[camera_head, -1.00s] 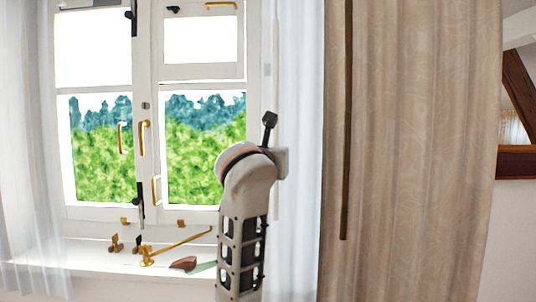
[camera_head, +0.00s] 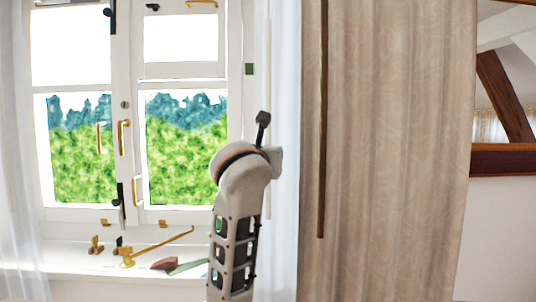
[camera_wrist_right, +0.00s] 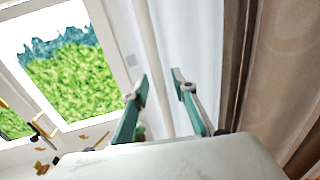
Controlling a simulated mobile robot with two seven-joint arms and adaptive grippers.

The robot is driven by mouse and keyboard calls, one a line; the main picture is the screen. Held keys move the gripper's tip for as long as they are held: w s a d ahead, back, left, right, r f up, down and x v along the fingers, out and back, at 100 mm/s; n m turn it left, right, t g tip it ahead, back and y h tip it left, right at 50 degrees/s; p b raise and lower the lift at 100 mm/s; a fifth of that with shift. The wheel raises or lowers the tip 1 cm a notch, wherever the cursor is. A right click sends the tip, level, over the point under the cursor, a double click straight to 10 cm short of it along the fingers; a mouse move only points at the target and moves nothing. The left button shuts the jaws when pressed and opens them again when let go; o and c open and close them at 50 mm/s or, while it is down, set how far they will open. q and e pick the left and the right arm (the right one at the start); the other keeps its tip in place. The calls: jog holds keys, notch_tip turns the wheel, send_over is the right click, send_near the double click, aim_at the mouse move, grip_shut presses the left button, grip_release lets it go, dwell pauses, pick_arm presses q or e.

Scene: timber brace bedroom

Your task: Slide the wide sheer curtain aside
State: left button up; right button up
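A white sheer curtain (camera_head: 284,150) hangs gathered in a narrow strip right of the window, beside the beige curtain. Another sheer (camera_head: 22,220) hangs at the far left. A thin pale wand (camera_head: 269,60) hangs at the right sheer's left edge. I cannot tell contact. My left gripper is out of view.
A patterned beige curtain (camera_head: 390,150) with a dark brown rod (camera_head: 322,130) hangs on the right. The window has brass handles (camera_head: 123,137). Several brass fittings and a reddish-brown object (camera_head: 164,264) lie on the sill. A small dark box (camera_head: 249,69) is on the wall.

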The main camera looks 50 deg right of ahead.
jog(key=v, duration=1.2)
dwell(0.5)
